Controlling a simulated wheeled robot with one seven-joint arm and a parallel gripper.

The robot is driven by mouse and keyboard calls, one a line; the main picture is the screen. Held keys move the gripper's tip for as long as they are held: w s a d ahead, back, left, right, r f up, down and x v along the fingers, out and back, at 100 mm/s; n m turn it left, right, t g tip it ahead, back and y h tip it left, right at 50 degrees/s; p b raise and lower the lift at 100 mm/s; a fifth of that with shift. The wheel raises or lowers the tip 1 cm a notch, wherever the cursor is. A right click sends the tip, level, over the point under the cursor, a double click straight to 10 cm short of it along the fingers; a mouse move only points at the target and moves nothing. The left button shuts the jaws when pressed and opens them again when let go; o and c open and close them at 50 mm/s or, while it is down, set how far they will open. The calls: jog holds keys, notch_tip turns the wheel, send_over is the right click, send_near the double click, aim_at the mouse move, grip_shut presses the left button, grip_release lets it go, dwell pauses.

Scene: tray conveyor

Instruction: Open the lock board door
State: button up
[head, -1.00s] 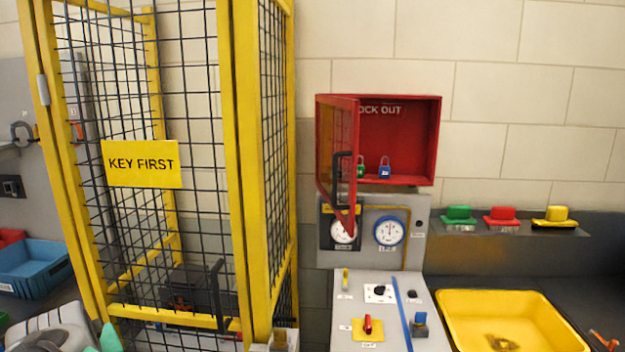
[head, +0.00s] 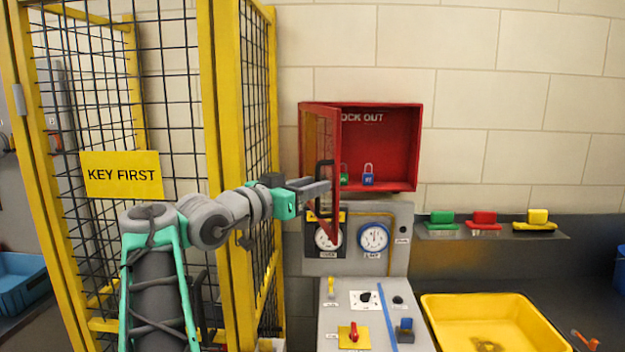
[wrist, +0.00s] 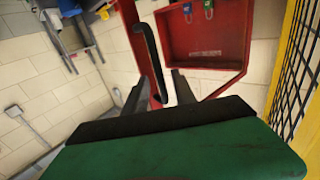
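The red lock board (head: 398,146) hangs on the wall, and its door (head: 309,150) stands swung open toward me at a wide angle. A black bar handle (head: 323,185) is on the door; it also shows in the wrist view (wrist: 147,52). My gripper (head: 324,186) is at the handle, reaching in from the left. In the wrist view its two dark fingers (wrist: 158,90) are apart, with the lower end of the handle between them. I cannot tell whether either finger touches it.
A green padlock (head: 344,174) and a blue padlock (head: 368,176) are inside the board. Gauges (head: 374,237) and a grey control panel (head: 362,320) are below. A yellow mesh cage (head: 208,100) stands close on the left. A yellow tray (head: 440,310) lies at right.

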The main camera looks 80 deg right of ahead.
jog(key=shift+s+d, duration=0.1)
jog(key=shift+d, duration=0.2)
jog(key=shift+c, duration=0.3)
grip_shut()
dwell(0.9)
